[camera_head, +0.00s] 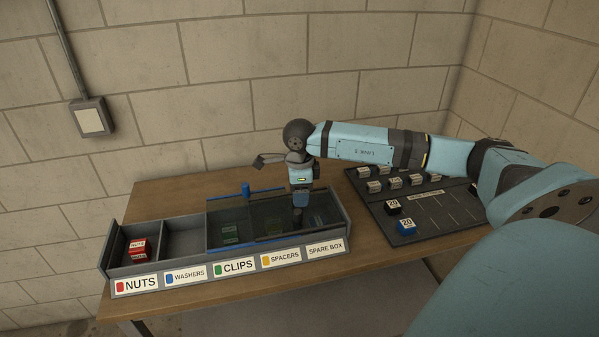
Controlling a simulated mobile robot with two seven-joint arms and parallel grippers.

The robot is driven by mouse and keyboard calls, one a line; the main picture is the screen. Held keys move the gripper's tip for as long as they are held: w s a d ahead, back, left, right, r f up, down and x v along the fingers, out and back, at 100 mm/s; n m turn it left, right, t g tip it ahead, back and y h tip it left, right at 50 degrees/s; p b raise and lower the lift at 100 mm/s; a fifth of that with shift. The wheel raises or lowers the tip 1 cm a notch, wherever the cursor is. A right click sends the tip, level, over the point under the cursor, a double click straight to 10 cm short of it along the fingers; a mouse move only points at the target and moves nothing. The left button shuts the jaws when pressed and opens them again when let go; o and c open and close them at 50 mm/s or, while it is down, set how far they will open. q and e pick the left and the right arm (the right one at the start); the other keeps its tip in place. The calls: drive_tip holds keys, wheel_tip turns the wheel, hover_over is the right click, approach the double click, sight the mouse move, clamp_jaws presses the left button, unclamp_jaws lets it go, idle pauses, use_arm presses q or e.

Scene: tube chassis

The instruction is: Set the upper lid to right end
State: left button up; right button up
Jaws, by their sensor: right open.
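A long grey tray (107,262) with labelled compartments stands on the table. Two dark see-through lids cover its middle and right compartments, and they appear to overlap around the middle. One lid (228,218) lies over the clips side, with a blue upright knob (246,189) near its back edge. The other lid (325,214) reaches toward the right end, over the spacers and spare box. My right gripper (300,207) points down over this right part, with a dark knob-like piece just below it; whether they touch is unclear. My left gripper is out of view.
Red boxes (138,247) sit in the open nuts compartment; the washers compartment (185,238) is open. A dark board (434,217) with several small labelled blocks lies to the right, under my right arm. A block wall stands behind the table (165,192).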

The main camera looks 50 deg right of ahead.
wheel_tip(320, 180, up, 7)
drive_tip(key=shift+b, duration=0.4)
